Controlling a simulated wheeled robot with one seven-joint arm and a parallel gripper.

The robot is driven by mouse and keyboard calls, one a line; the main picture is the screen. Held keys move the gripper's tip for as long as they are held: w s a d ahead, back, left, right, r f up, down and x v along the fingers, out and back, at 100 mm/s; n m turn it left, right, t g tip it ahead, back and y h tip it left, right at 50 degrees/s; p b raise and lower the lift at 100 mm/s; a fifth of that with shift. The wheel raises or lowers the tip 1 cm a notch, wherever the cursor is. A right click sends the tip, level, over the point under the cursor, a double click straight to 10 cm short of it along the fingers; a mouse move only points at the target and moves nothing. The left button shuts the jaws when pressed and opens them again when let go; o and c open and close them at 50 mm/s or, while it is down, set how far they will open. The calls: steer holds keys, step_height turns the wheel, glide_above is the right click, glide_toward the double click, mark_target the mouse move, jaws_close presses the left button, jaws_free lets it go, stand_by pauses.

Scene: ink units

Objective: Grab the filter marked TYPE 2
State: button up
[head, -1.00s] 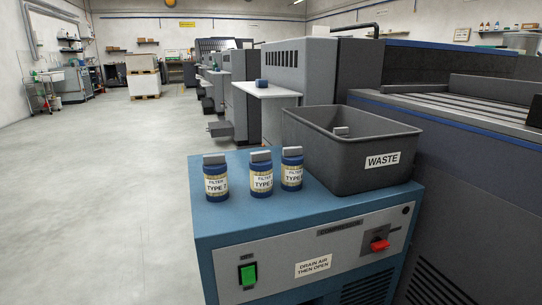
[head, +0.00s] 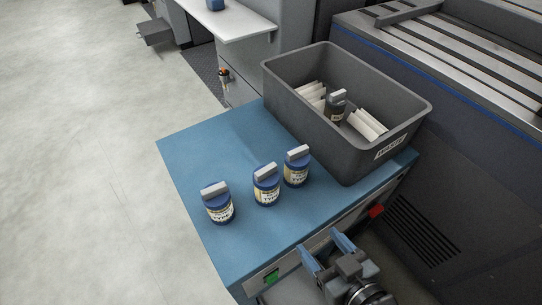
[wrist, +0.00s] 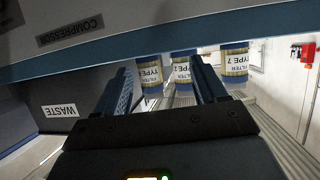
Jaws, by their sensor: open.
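Three blue filters with grey caps and cream labels stand upright on the blue compressor top (head: 225,150): left filter (head: 218,204), middle filter (head: 266,185) and right filter (head: 297,167). Their type numbers are too small in the head view. The wrist view is upside down; there the left filter shows at right (wrist: 236,62) and reads TYPE 7. The middle one (wrist: 182,68) seems to read TYPE 2; the number on the right one (wrist: 151,76) is unclear. My gripper (head: 327,252) is open and empty, in front of the compressor's front edge, apart from the filters.
A grey WASTE bin (head: 410,122) stands at the back right of the top, close to the right filter. It holds pale folded pieces and a dark capped filter (head: 336,106). A red switch (head: 376,211) juts from the compressor front. The top's left and back are clear.

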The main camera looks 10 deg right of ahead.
mark_target(268, 174)
steer(key=w+a+r+p, duration=0.2)
steer(key=w+r, duration=0.1)
steer(key=w+a+r+n+y+p, duration=0.1)
steer(key=w+a+r+p, duration=0.1)
steer(key=w+r, duration=0.1)
steer(key=w+a+r+n+g+y+p, duration=0.1)
steer(key=w+a+r+p, duration=0.1)
steer(key=w+r, duration=0.1)
steer(key=shift+w+p, duration=0.25)
steer(key=shift+p, duration=0.1)
steer(key=shift+w+a+r, duration=0.1)
steer(key=shift+w+a, duration=0.15)
steer(key=shift+w, duration=0.05)
steer(key=x, duration=0.7)
steer(key=shift+w, duration=0.25)
steer(key=c, duration=0.8)
